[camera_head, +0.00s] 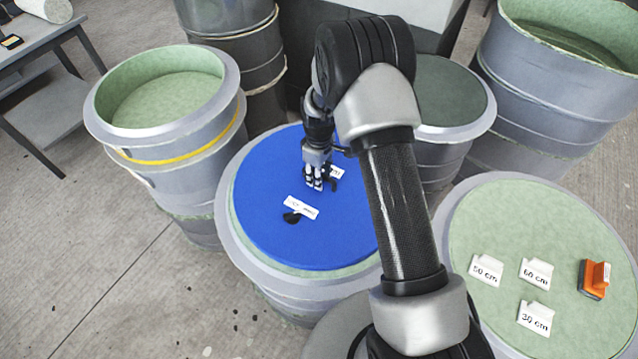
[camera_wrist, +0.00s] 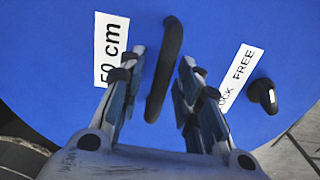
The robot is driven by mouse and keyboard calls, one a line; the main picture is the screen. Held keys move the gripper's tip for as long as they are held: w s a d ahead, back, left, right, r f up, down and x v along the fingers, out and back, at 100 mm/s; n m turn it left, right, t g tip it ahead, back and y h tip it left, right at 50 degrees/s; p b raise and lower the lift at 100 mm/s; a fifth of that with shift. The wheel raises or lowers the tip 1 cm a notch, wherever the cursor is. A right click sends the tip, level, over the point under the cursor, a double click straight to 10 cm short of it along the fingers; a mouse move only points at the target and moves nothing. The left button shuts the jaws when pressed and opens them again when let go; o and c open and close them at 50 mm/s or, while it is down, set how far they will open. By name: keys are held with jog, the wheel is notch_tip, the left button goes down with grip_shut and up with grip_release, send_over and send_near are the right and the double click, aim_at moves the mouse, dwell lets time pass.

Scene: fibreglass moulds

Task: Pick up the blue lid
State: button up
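The blue lid (camera_head: 280,225) lies on a grey round mould with a pale green rim in the middle of the head view. It fills most of the wrist view (camera_wrist: 60,40). A black bar handle (camera_wrist: 168,62) stands on it, between a "50 cm" label (camera_wrist: 111,40) and a label reading "OCK FREE" (camera_wrist: 240,68), partly covered by a finger. A black knob (camera_wrist: 264,95) sits beside that label. My gripper (camera_head: 316,186) is low over the lid. In the wrist view its open fingers (camera_wrist: 163,58) lie on either side of the handle, with gaps showing.
A mould (camera_head: 460,225) at right carries 50, 60 and 30 cm tags and an orange-black block (camera_head: 594,279). An open green-lined mould (camera_head: 100,115) stands close at left. More moulds stand behind. A grey table (camera_head: 40,35) is at upper left. Bare floor lies at lower left.

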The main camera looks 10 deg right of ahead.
grip_shut()
dwell(0.7)
